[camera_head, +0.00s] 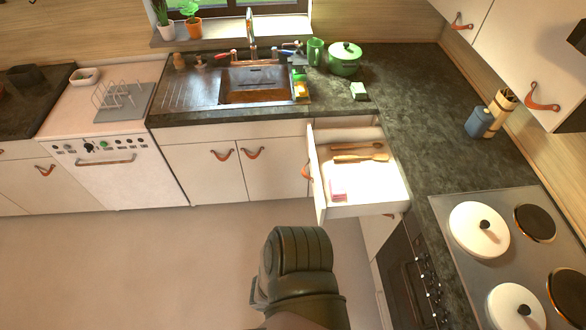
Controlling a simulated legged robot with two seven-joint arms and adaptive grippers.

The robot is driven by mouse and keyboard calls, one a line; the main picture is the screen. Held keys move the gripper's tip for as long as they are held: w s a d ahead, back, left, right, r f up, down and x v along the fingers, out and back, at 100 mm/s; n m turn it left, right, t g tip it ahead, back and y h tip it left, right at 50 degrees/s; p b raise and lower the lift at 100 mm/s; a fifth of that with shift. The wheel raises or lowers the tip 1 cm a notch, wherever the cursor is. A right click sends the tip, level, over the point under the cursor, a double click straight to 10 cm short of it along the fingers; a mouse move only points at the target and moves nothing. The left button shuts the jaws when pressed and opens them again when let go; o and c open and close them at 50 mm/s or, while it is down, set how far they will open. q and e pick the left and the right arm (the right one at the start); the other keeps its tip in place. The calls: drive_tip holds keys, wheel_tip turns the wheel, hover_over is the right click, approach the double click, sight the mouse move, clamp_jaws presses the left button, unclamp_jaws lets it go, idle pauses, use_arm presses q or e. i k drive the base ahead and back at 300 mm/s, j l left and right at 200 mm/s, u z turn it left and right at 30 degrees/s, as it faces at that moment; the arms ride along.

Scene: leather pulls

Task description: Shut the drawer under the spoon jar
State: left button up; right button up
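A white drawer (366,209) stands pulled out to the left from under the right-hand worktop. Its white front panel (316,185) faces left and carries a brown leather pull (306,173). Inside lie wooden utensils (360,153) and a small pink item (338,190). A jar with wooden utensils (503,101) stands on the right-hand worktop near the wall, further right than the drawer. A dark rounded part of my own body rises from the bottom middle, nearer to me than the drawer. I see no gripper fingers of either arm.
The right-hand worktop (425,115) bears a hob (505,200) with white-lidded pots and a blue container (479,123). A green pot (344,62) stands by the sink (250,85). An oven (405,270) is below the hob. The floor (170,260) left of the drawer is clear.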

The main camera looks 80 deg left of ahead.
sight(372, 187)
drive_tip(key=u, duration=0.4)
drive_tip(key=k+j+u, duration=0.1)
drive_tip(key=u, duration=0.7)
drive_tip(key=k+j+u, duration=0.1)
drive_tip(key=u, duration=1.15)
